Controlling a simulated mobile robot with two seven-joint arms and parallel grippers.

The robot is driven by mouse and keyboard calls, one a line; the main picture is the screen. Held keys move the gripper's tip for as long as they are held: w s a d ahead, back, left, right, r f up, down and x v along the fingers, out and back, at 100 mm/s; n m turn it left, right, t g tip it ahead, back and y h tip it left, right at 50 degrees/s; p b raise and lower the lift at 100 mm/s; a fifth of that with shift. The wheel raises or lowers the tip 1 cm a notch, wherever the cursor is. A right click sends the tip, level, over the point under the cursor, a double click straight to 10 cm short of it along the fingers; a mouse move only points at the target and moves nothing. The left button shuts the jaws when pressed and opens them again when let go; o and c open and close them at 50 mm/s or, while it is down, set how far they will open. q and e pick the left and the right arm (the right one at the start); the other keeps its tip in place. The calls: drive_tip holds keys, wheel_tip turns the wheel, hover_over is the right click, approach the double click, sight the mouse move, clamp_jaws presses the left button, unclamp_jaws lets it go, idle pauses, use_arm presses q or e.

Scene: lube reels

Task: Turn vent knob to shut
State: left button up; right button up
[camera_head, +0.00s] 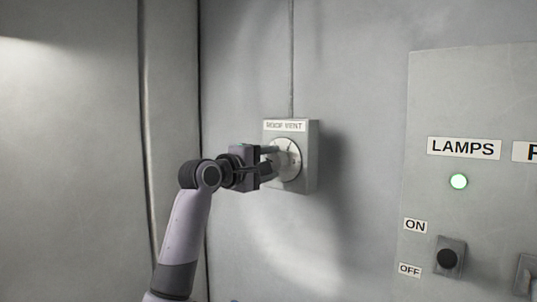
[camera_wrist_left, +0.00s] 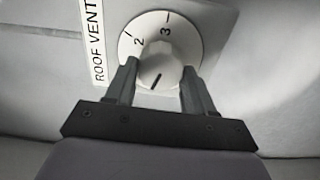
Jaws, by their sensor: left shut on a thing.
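The vent knob (camera_wrist_left: 158,70) is a pale grip with a dark pointer line, on a round white dial (camera_wrist_left: 160,22) marked with numbers, 2 and 3 among them. In the wrist view the dial appears turned, with the ROOF VENT label (camera_wrist_left: 88,40) running up the left side. My left gripper (camera_wrist_left: 157,80) has one finger on each side of the knob and is shut on it. In the head view my left gripper (camera_head: 270,160) reaches the roof vent box (camera_head: 309,160) from the left and partly hides the dial. My right gripper does not show.
A conduit (camera_head: 291,60) runs up from the vent box. The wall between box and panel is bare.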

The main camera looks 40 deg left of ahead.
use_arm(q)
drive_tip(key=shift+n+p, duration=0.5)
drive_tip(key=shift+n, duration=1)
drive_tip(key=o, duration=1)
drive_tip(key=shift+o, duration=0.2)
drive_tip(key=shift+s, duration=0.1)
drive_tip(key=s+b, duration=0.1)
drive_tip(key=s, duration=0.6)
drive_tip(key=shift+a+b, duration=0.3)
drive_tip(key=shift+b, duration=0.1)
drive_tip(key=shift+f, duration=0.1)
